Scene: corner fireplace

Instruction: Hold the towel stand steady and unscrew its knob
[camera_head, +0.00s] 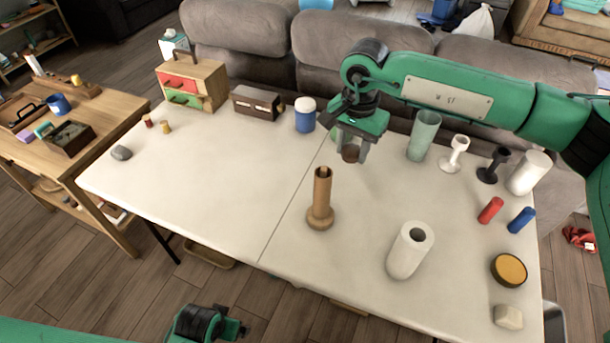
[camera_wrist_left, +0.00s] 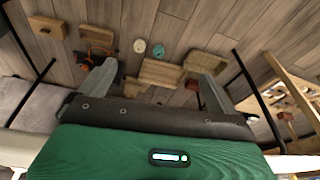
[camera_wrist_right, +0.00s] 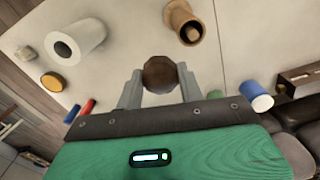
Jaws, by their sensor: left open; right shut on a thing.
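The towel stand (camera_head: 320,202) is a wooden post on a round base, upright on the white table. Its top end looks open, with no knob on it; it also shows in the right wrist view (camera_wrist_right: 187,24). My right gripper (camera_head: 352,150) is behind and to the right of the stand, above the table. It is shut on the round dark brown knob (camera_wrist_right: 160,74), which is apart from the stand. My left gripper (camera_wrist_left: 155,75) is open and empty, low at the table's near side; its fingers point at the floor. Nothing holds the stand.
A paper towel roll (camera_head: 409,250) stands right of the stand. A blue jar (camera_head: 305,117), a green glass (camera_head: 424,136) and goblets line the back edge. Red (camera_head: 490,210) and blue (camera_head: 521,220) cylinders lie at right. The table's left half is mostly clear.

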